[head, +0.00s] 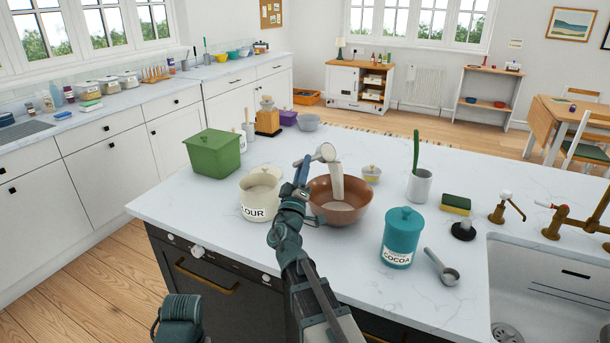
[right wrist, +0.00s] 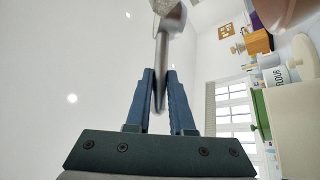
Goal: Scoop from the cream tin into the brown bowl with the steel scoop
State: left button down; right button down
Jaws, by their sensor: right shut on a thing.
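My right gripper (head: 303,172) is shut on the handle of the steel scoop (head: 326,153), above the left rim of the brown bowl (head: 322,203). The scoop is tipped, and a pale stream of powder (head: 337,182) falls from it into the bowl, where pale powder lies at the bottom. In the right wrist view the scoop's handle (right wrist: 161,60) runs between the two blue fingers. The cream tin (head: 259,212), labelled FLOUR, stands left of the bowl; it also shows in the right wrist view (right wrist: 278,76). My left gripper is out of view.
A teal COCOA tin (head: 398,243) and another scoop (head: 440,266) are right of the bowl, near the sink (head: 545,290). A green box (head: 213,155) stands behind the cream tin. A small lidded pot (head: 372,174) and a utensil crock (head: 419,187) stand behind right.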

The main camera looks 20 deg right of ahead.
jog(key=m+h+b, duration=0.1)
jog(key=m+h, duration=0.1)
jog(key=m, duration=0.1)
jog(key=m+g+h, duration=0.1)
jog(key=m+h, duration=0.1)
jog(key=shift+w+d+r+m+b, duration=0.1)
jog(key=shift+r+m+b, duration=0.1)
jog(key=shift+m+b, duration=0.2)
jog(key=m+g+h, duration=0.2)
jog(key=shift+r+m, duration=0.2)
jog(key=shift+m, duration=0.2)
jog(key=r+m+g+h+p, duration=0.1)
jog(key=m+g+p, duration=0.1)
jog(key=m+g, duration=0.4)
jog(key=s+r+m+g+h+p, duration=0.1)
jog(key=m+g+p, duration=0.1)
jog(key=m+g, duration=0.4)
jog(key=s+d+r+m+g+h+p, duration=0.1)
jog(key=r+m+g+p, duration=0.1)
jog(key=m+g, duration=0.4)
jog(key=shift+m+p, duration=0.6)
jog(key=shift+m, duration=1.9)
jog(key=shift+m+g, duration=0.3)
jog(key=shift+s+f+m+g+y+p, duration=0.2)
jog(key=shift+m+g, duration=0.15)
jog(key=shift+m, duration=0.35)
jog(key=shift+s+f+m+g+y+p, duration=0.1)
jog(key=shift+f+m+g+y+p, duration=0.2)
jog(key=shift+m, duration=0.4)
jog(key=shift+r, duration=0.1)
